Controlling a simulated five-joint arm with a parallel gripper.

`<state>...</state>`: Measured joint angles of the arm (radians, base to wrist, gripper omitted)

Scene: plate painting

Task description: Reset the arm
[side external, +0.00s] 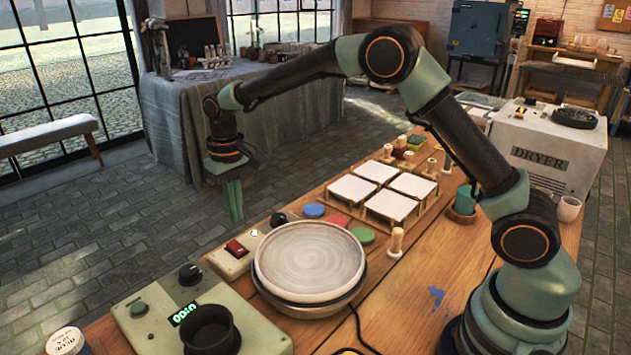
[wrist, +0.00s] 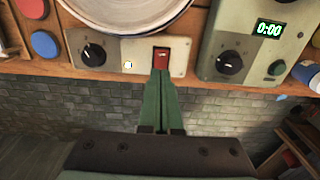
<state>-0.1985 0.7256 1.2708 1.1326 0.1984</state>
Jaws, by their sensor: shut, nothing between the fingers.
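My gripper (side external: 235,200) hangs fingers down at the far left edge of the wooden table in the side view, apart from everything on it. Its green fingers are together and hold nothing; in the wrist view the gripper (wrist: 161,78) points toward a red switch (wrist: 161,56) on a control box. I cannot tell from the wrist view how far the fingertips are from that switch. My arm stretches from its base at the right, over the table, to the left.
A round plate (side external: 310,258) sits on a wheel beside the control box (side external: 232,258). A timer box (side external: 200,318) reads 0:00. White tiles (side external: 391,205), coloured discs (side external: 362,235) and a dryer (side external: 548,145) stand farther along. Brick floor lies beyond the table edge.

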